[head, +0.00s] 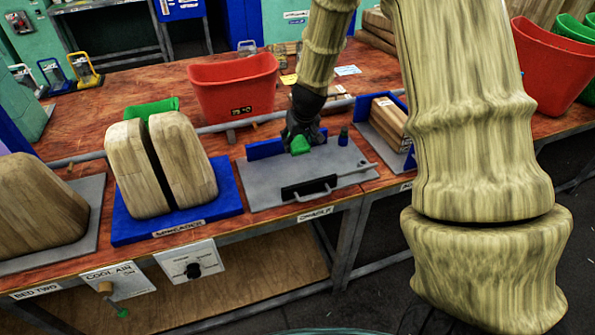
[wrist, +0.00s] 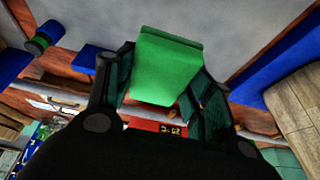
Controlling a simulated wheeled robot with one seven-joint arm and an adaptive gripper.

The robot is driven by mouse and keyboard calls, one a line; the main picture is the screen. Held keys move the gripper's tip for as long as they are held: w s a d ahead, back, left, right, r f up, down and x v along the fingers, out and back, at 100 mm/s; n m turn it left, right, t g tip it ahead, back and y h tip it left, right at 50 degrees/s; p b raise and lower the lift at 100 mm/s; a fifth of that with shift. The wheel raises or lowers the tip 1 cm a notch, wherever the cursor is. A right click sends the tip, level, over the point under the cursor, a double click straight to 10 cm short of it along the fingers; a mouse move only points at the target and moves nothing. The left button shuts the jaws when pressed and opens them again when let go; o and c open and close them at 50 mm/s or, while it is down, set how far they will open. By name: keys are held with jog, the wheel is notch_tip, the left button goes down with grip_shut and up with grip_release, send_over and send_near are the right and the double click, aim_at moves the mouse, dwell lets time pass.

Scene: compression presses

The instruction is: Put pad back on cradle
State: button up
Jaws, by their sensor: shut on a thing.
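My gripper (head: 301,132) is shut on the green pad (head: 300,145), over the grey plate (head: 262,192) with a label on its front edge that seems to read cradle. In the wrist view the pad (wrist: 168,65) sits between the two dark fingers of my gripper (wrist: 165,85). The plate has a blue back wall (head: 264,148) and a black front bar with a handle (head: 309,187). I cannot tell whether the pad touches the plate. My gripper hides part of the blue wall.
A small blue and green post (head: 343,136) stands right of the pad. A wooden two-part press (head: 183,165) on a blue base is to the left. A red bin (head: 235,88) stands behind. Wooden boards (head: 390,122) lie in a holder to the right. The plate's front left is clear.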

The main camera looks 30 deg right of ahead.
jog(key=shift+s+f, duration=0.15)
jog(key=shift+f, duration=0.4)
send_over(297, 170)
jog(key=s, duration=0.1)
notch_tip(297, 170, down, 4)
jog(key=shift+a+f+p, duration=0.1)
jog(key=shift+f+p, duration=0.05)
jog(key=shift+p, duration=0.2)
jog(key=shift+s+f, duration=0.1)
jog(key=shift+f, duration=0.6)
jog(key=shift+f+p, duration=0.65)
jog(key=shift+f, duration=0.7)
jog(key=shift+f, duration=0.4)
jog(key=shift+f+b, duration=0.2)
jog(key=shift+b, duration=0.2)
jog(key=o, duration=1.1)
jog(key=shift+f, duration=0.1)
jog(key=shift+c, duration=0.2)
